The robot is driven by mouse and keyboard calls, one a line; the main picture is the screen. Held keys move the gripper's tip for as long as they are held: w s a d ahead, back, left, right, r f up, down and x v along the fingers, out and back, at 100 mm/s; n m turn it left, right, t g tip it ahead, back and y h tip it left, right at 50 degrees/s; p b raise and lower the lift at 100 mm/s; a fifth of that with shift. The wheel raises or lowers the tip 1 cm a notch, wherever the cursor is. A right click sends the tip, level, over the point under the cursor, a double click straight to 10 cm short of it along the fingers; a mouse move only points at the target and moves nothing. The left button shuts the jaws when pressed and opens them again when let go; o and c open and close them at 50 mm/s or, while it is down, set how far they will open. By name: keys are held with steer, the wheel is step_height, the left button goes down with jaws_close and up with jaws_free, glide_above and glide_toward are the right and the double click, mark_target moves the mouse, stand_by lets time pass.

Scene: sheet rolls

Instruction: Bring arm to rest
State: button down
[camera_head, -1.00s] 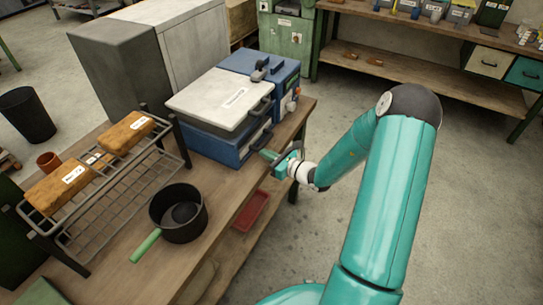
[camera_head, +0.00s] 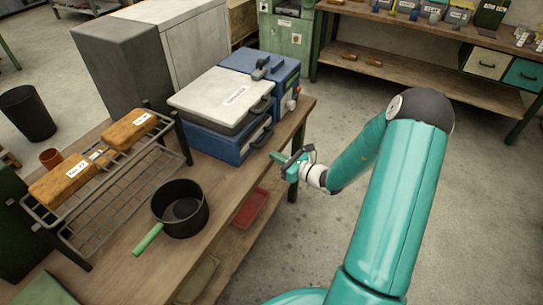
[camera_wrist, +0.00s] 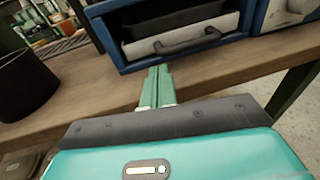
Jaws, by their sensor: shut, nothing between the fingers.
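My gripper (camera_head: 277,156) is at the end of my teal arm, beside the bench's right edge and in front of the blue machine (camera_head: 233,148). In the wrist view its two green fingers (camera_wrist: 157,75) are together with nothing between them. They point toward the bench edge and the blue machine's open-fronted lower part (camera_wrist: 120,55). The fingers appear apart from the machine. My arm bends at a dark elbow at the upper right of the head view.
The wooden bench (camera_head: 150,262) holds a black pot (camera_head: 181,210) with a green handle and a wire rack (camera_head: 100,200) bearing two labelled brown blocks. A red tray (camera_head: 250,208) lies below the bench edge. Open concrete floor (camera_head: 300,235) lies to the right.

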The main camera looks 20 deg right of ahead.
steer(key=v, duration=0.9)
steer(key=shift+s+d, duration=0.25)
steer(key=shift+s, duration=0.05)
steer(key=shift+r, duration=0.1)
